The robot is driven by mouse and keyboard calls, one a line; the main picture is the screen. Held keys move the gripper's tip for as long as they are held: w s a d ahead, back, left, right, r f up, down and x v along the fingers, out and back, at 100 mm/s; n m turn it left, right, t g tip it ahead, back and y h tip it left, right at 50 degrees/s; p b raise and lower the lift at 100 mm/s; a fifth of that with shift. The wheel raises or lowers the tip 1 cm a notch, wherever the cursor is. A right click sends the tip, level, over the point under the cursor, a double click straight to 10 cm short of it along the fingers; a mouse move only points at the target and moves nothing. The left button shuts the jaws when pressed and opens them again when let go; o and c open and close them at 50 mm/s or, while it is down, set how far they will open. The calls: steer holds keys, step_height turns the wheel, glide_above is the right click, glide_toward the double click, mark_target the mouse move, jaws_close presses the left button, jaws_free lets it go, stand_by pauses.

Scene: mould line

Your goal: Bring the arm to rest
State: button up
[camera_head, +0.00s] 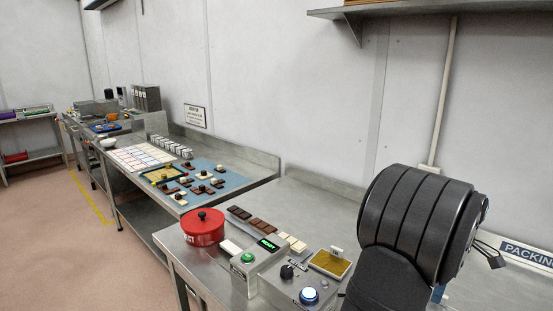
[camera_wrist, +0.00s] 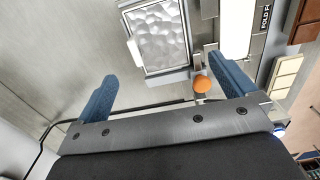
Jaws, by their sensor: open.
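My gripper (camera_wrist: 168,92) shows in the wrist view with its two blue fingers spread wide apart. It is open, and nothing is between the fingers. Beyond the fingers lie a metal-framed tray with a bumpy silvery surface (camera_wrist: 158,36) and an orange round knob (camera_wrist: 201,84). In the head view my dark arm fills the lower right, over the near bench, and the gripper's fingers cannot be made out there.
The near steel bench (camera_head: 322,205) holds a red lidded pot (camera_head: 203,229), chocolate bars (camera_head: 253,219), a box with a green button (camera_head: 247,258) and a box with a lit blue button (camera_head: 309,295). A farther bench carries a blue mat (camera_head: 226,187) with several small pieces.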

step_height(320, 180, down, 9)
steer(key=shift+r, duration=0.1)
stand_by(0.5)
step_height(320, 180, up, 18)
step_height(320, 180, down, 18)
steer(key=shift+r, duration=0.35)
step_height(320, 180, up, 5)
steer(key=shift+r, duration=0.15)
steer(key=w+a+r, duration=0.3)
steer(key=a+r, duration=0.1)
steer(key=w+a+f, duration=0.2)
steer(key=w, duration=0.1)
steer(key=w+a+f, duration=0.2)
steer(key=w, duration=0.2)
steer(key=w+a+f, duration=0.1)
steer(key=w+f, duration=0.1)
steer(key=w, duration=0.1)
steer(key=shift+w+a+f, duration=0.15)
steer(key=shift+a+f, duration=0.2)
steer(key=shift+a, duration=0.05)
